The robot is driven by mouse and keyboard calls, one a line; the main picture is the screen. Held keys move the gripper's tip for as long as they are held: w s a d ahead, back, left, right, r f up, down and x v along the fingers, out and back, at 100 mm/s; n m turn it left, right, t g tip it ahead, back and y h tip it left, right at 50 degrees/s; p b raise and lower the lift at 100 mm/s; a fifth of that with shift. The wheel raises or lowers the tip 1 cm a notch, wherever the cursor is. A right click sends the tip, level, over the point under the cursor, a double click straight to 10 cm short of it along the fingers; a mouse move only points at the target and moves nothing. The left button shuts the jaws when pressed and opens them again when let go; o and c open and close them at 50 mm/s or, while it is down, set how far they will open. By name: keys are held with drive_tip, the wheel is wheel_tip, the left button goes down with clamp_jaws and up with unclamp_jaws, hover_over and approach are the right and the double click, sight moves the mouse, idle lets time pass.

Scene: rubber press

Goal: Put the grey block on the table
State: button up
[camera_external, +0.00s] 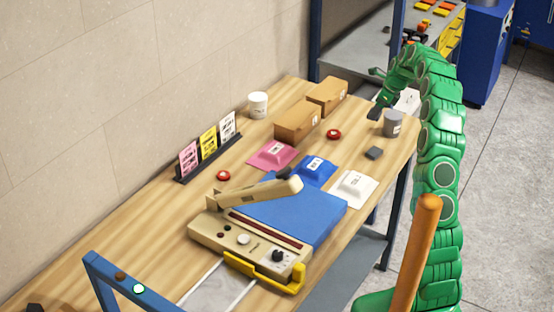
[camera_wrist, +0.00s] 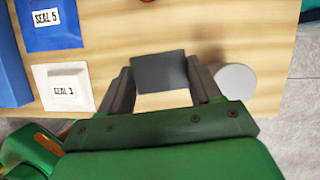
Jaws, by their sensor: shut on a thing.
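In the wrist view my gripper (camera_wrist: 162,84) has a dark grey block (camera_wrist: 160,72) between its fingertips and is shut on it, with wood tabletop behind. In the external view my gripper (camera_external: 378,108) is over the far right part of the wooden table (camera_external: 130,222). A small dark grey piece (camera_external: 374,153) shows below it, near the table's right edge. I cannot tell whether this is the same block as in the wrist view. The block's underside is hidden, so its contact with the table cannot be seen.
A grey cylinder (camera_external: 393,122) stands close by on the right. White (camera_external: 352,188), blue (camera_external: 313,170) and pink (camera_external: 272,154) seal pads lie to the left, with a red button (camera_external: 334,134) and cardboard boxes (camera_external: 297,122) behind. The press (camera_external: 250,240) fills the nearer table.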

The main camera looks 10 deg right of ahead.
drive_tip(key=a+n, duration=0.2)
drive_tip(key=a, duration=2.3)
drive_tip(key=s+a+n+g, duration=0.1)
drive_tip(key=s+a, duration=0.4)
drive_tip(key=a, duration=0.8)
drive_tip(key=s+a+n, duration=0.1)
drive_tip(key=s+a, duration=0.4)
drive_tip(key=a, duration=0.7)
drive_tip(key=s+a+n+g, duration=0.1)
drive_tip(key=s+a+n, duration=0.1)
drive_tip(key=s+a, duration=1.55)
drive_tip(key=s+a+n+y, duration=0.1)
drive_tip(key=s+a, duration=0.7)
drive_tip(key=s, duration=0.3)
drive_tip(key=s+a+n, duration=0.1)
drive_tip(key=s+a, duration=0.6)
drive_tip(key=s, duration=0.3)
drive_tip(key=shift+g, duration=0.4)
drive_tip(key=shift+w+a+f, duration=0.8)
drive_tip(key=shift+a+f, duration=0.7)
drive_tip(key=shift+a, duration=0.6)
drive_tip(key=shift+w+a+f, duration=0.75)
drive_tip(key=shift+a+f, duration=0.8)
drive_tip(key=shift+a, duration=0.55)
drive_tip(key=shift+w+a+f, duration=0.8)
drive_tip(key=shift+a+f, duration=0.7)
drive_tip(key=shift+a, duration=0.6)
